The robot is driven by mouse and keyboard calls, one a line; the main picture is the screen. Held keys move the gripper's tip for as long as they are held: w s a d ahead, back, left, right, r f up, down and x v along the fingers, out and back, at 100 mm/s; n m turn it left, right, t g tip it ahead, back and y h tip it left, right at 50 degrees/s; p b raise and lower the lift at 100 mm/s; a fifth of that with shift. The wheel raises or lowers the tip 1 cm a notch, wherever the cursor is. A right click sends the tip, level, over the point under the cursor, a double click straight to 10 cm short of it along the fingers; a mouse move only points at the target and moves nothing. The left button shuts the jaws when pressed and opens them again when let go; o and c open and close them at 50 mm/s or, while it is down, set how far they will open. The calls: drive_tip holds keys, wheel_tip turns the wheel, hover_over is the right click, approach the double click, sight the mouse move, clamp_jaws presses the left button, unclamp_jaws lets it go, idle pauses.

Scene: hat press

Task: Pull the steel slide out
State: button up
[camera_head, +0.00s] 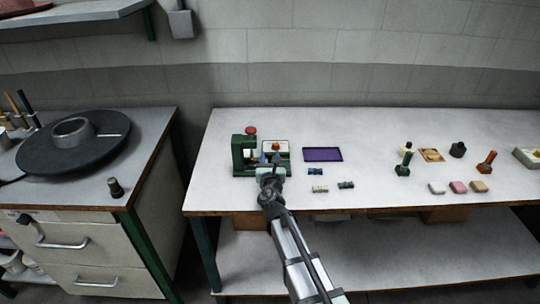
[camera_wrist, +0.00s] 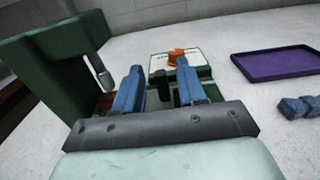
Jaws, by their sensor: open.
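The green press (camera_head: 241,160) stands at the left end of the white table, with a red knob (camera_head: 251,130) on top. In the wrist view its green frame (camera_wrist: 60,60) fills the left side, with a steel plunger (camera_wrist: 101,72) hanging from its arm. My gripper (camera_head: 270,163) is at the front right of the press. In the wrist view its two blue fingers (camera_wrist: 158,68) are apart. A dark upright piece (camera_wrist: 164,86) shows between them, not visibly gripped. I cannot tell whether it belongs to the steel slide.
A purple tray (camera_head: 322,154) and a small blue part (camera_head: 315,171) lie to the right.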

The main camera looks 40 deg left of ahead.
drive_tip(key=shift+x, duration=1.05)
drive_tip(key=shift+c, duration=0.2)
clamp_jaws()
drive_tip(key=shift+d, duration=0.1)
